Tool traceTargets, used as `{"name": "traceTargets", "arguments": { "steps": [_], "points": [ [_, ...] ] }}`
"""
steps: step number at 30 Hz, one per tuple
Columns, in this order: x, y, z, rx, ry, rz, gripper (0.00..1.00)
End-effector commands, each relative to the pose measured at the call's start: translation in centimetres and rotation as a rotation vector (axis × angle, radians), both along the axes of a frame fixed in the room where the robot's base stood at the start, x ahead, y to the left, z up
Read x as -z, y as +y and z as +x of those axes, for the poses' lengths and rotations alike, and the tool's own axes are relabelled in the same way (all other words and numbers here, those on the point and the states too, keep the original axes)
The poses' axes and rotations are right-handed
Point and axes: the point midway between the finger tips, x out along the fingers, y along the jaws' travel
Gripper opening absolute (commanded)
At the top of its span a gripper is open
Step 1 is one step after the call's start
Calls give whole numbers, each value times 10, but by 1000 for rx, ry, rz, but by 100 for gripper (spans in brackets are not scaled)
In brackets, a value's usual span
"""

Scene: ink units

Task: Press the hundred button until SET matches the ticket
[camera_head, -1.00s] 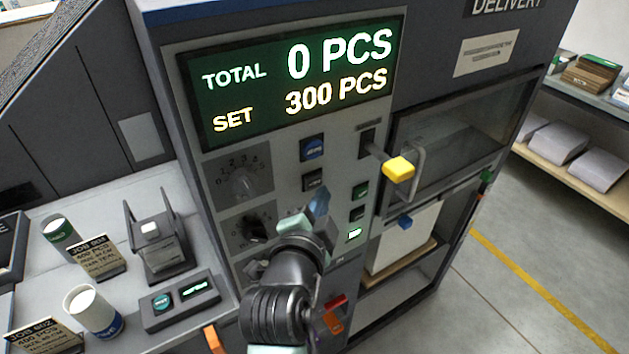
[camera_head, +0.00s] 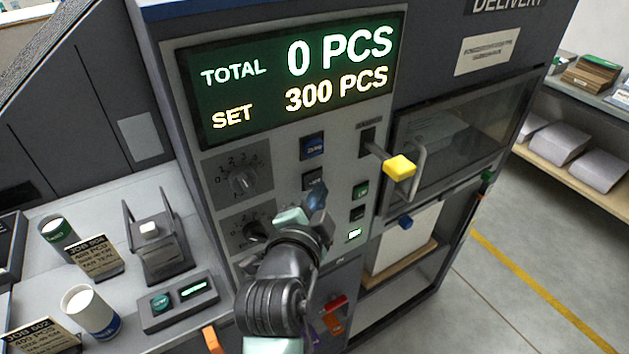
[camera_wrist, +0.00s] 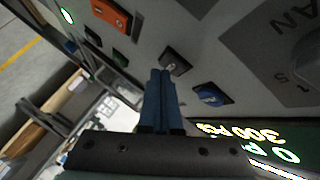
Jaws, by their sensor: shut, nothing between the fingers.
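The display (camera_head: 295,85) reads TOTAL 0 PCS and SET 300 PCS; part of it shows in the wrist view (camera_wrist: 245,140). Below it are a blue button (camera_head: 313,146) and a dark button (camera_head: 315,180); their labels are too small to read. They also show in the wrist view, the blue button (camera_wrist: 212,95) beside the dark button (camera_wrist: 175,60). My gripper (camera_head: 317,194) is shut and empty, its tips close to the dark button. I cannot tell whether they touch it. Two tickets, one at the back (camera_head: 95,257) and one in front (camera_head: 40,337), appear to read 400 PCS.
A yellow-knobbed lever (camera_head: 399,166) sticks out right of the buttons. Two dials (camera_head: 242,181) are on the left.

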Motion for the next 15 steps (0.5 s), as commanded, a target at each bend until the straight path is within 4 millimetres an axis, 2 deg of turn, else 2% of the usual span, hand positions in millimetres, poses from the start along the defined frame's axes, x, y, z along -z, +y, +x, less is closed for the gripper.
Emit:
{"name": "traceTargets", "arguments": {
  "steps": [15],
  "points": [
    [0,2,3,0,0,1,0]
  ]
}}
